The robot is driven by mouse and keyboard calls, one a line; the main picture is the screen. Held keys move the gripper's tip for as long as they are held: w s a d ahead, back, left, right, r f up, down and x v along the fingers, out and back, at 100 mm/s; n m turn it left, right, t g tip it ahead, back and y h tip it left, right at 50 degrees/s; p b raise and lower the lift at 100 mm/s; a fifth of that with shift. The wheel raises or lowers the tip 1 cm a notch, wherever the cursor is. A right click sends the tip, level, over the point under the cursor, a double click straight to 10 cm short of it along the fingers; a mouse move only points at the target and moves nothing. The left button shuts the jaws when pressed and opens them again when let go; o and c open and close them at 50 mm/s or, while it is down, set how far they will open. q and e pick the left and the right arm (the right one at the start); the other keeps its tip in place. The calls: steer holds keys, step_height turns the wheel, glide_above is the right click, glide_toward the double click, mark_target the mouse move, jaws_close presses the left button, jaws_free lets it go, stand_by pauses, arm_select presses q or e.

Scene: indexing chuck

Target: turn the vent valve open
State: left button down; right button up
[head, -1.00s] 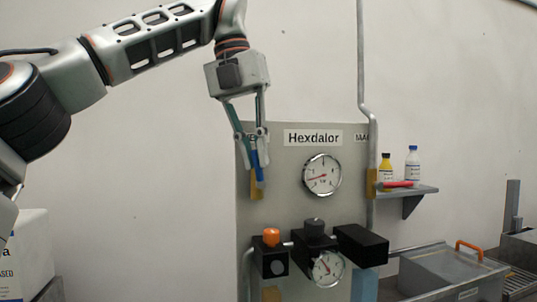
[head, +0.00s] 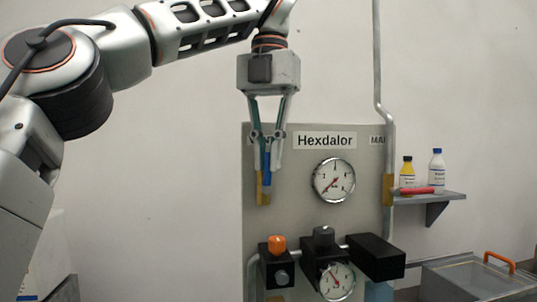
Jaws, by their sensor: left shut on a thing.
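My left gripper (head: 267,142) points down in front of the upper left of the grey panel (head: 290,205). Its fingers are shut on a slim blue handle (head: 267,172), which I take to be the vent valve's lever. The handle hangs nearly upright, beside a yellow strip (head: 262,193). The fingers hide the handle's top and most of a label behind them. The upper gauge (head: 334,180) has its red needle pointing to the lower left. My right gripper is not in view.
Below are a black block with an orange knob (head: 277,243), another with a dark knob (head: 324,233), and a lower gauge (head: 337,281). A grey pipe (head: 378,60) runs up at right. A shelf (head: 440,198) holds two bottles and a red item.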

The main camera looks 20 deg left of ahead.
arm_select(q)
steer(key=shift+f, duration=0.1)
steer(key=c, duration=2.1)
jaws_free()
steer(key=shift+w, duration=0.1)
